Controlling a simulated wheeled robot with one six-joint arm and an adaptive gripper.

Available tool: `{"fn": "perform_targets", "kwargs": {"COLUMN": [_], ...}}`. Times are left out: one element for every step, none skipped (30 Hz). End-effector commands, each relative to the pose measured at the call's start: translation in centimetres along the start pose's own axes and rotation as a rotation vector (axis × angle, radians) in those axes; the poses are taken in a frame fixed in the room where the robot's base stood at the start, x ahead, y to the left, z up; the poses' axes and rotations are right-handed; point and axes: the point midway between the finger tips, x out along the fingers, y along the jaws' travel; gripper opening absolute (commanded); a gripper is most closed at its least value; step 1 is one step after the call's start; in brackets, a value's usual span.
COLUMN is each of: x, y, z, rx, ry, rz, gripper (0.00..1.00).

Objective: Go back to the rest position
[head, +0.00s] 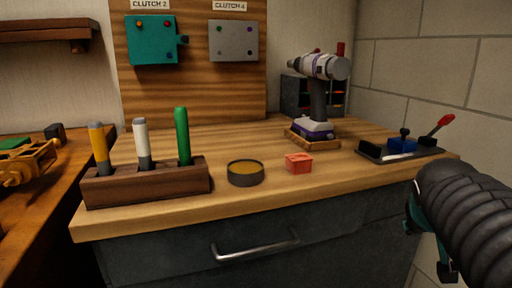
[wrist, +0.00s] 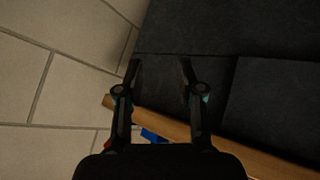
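My gripper shows in the wrist view (wrist: 160,68) with its two fingers apart and nothing between them. It is beside the front of the dark cabinet, near the right end of the wooden worktop. In the head view my gripper (head: 430,240) is at the right edge, below the worktop's level, and partly hidden by my dark ribbed arm.
The worktop (head: 265,203) bears a wooden holder (head: 150,188) with three coloured tools, a round tin (head: 245,173), a red block (head: 299,163), a drill (head: 317,95) and a dark tray (head: 375,153). A drawer handle (head: 255,248) juts out. A brick wall (head: 430,50) stands right.

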Motion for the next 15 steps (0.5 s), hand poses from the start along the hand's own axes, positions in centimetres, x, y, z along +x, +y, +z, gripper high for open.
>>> {"fn": "perform_targets", "kwargs": {"x": [-0.2,-0.3,-0.6,-0.8,-1.1,-1.5,-1.9,-2.2,-2.8,-3.1,-3.5,-3.9,-4.2,-4.6,-5.0], "y": [-2.2,-3.5,-5.1,-6.3,-7.5,-9.0,-10.1,-11.2,-12.5,-13.4,-14.1,-14.7,-14.9,-15.2,-15.4], "z": [2.6,4.1,6.1,7.5,8.9,10.7,11.9,13.1,14.5,15.4,16.0,16.6,16.8,16.8,16.5], "rx": [0.018,0.03,0.043,0.051,0.057,0.062,0.064,0.062,0.058,0.052,0.041,0.023,0.01,-0.002,-0.013], "ry": [-0.055,-0.09,-0.132,-0.162,-0.191,-0.224,-0.244,-0.262,-0.273,-0.273,-0.268,-0.258,-0.249,-0.236,-0.219], "rz": [-0.055,-0.086,-0.129,-0.16,-0.19,-0.23,-0.259,-0.287,-0.323,-0.349,-0.367,-0.381,-0.389,-0.397,-0.405], "gripper": [0.38,0.38,0.38,0.38,0.38,0.38,0.38,0.38,0.38,0.38,0.38,0.38,0.38,0.38,0.38]}}
